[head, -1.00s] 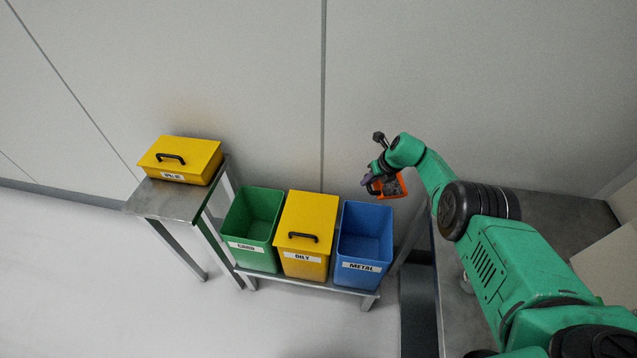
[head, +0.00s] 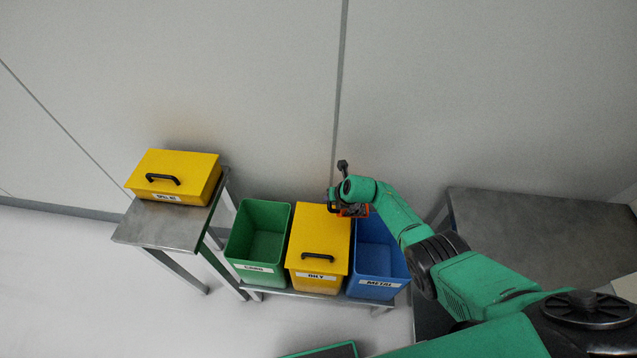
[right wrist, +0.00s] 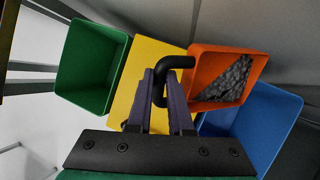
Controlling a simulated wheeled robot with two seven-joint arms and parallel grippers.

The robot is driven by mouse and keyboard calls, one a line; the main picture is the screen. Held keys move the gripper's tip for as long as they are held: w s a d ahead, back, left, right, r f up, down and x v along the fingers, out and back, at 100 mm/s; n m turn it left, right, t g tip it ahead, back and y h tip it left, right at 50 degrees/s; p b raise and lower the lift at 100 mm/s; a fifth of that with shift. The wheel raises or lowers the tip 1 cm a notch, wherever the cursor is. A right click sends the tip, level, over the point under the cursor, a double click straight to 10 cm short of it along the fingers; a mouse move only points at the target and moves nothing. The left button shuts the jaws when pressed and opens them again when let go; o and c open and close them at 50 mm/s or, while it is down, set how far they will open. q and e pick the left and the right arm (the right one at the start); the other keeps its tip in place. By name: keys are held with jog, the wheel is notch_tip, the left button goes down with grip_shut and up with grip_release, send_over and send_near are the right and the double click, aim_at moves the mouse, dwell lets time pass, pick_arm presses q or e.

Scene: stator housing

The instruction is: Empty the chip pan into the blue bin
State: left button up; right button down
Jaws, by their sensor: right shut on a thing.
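The chip pan is an orange open box (right wrist: 258,62) holding grey chips (right wrist: 228,82), with a black bent handle (right wrist: 180,62). My right gripper (right wrist: 160,88) is shut on that handle in the right wrist view. In the head view the right gripper (head: 340,200) is near the back edges of the yellow and blue bins, and the pan (head: 354,211) is mostly hidden by my arm. The blue bin (head: 378,283), labelled METAL, is open, and the pan appears above its back part. My left gripper is not in view.
A yellow lidded bin (head: 318,254) labelled OILY stands beside the blue bin, then an open green bin (head: 257,240). A yellow lidded box (head: 190,170) sits on a metal stand at left. A grey table (head: 530,235) is at right; the wall is close behind.

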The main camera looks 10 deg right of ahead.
aim_at(339, 211)
jog(key=shift+w+a+f, duration=0.15)
jog(key=shift+w+f, duration=0.1)
jog(key=shift+w, duration=0.2)
jog(key=shift+s+f+b, duration=0.15)
jog(key=shift+s+b, duration=0.1)
jog(key=shift+b, duration=0.1)
jog(key=s+d+f+b, duration=0.1)
jog(key=s+f+t+y+b, duration=0.1)
jog(key=b, duration=0.1)
jog(key=shift+s+d, duration=0.25)
jog(key=shift+d, duration=0.15)
jog(key=shift+s+d+r+t+y+b, duration=0.25)
jog(key=shift+s+r+t, duration=0.1)
jog(key=shift+r, duration=0.1)
jog(key=shift+s+d+r+t+y+b, duration=0.15)
jog(key=shift+s+d+r+t+b, duration=0.1)
jog(key=shift+s+r+t, duration=0.15)
jog(key=shift+w+a, duration=0.1)
jog(key=shift+w, duration=0.2)
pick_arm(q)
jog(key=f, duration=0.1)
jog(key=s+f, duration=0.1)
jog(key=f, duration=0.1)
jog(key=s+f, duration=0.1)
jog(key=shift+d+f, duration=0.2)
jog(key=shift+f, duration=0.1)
pick_arm(e)
jog(key=shift+f, duration=0.1)
